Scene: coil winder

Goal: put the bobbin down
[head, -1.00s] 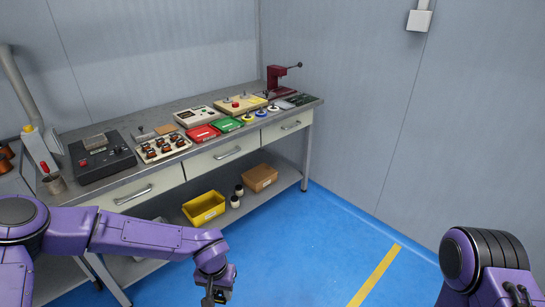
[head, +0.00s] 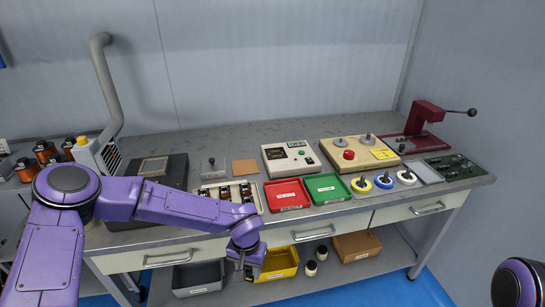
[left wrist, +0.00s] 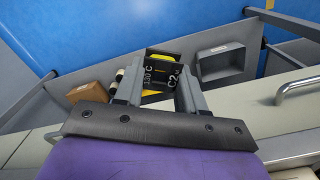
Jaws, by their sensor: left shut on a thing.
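My left gripper (head: 250,268) hangs in front of the bench's front edge, below the worktop. It is shut on the bobbin, a dark piece marked "130 C" and "C2" (left wrist: 160,73) that shows between the fingers in the left wrist view. In the head view the bobbin is small and hard to make out. A cream rack (head: 263,207) with several coil bobbins sits on the bench, partly hidden by my left arm. A red tray (head: 287,194) and a green tray (head: 327,187) lie to its right. My right gripper is out of view.
A tester (head: 290,158), a cream panel (head: 350,150) and a red hand press (head: 425,118) stand behind. Yellow, blue and white spools (head: 384,180) line the front right. Below are a yellow bin (head: 283,262), a grey bin (head: 197,278) and a brown box (head: 356,246).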

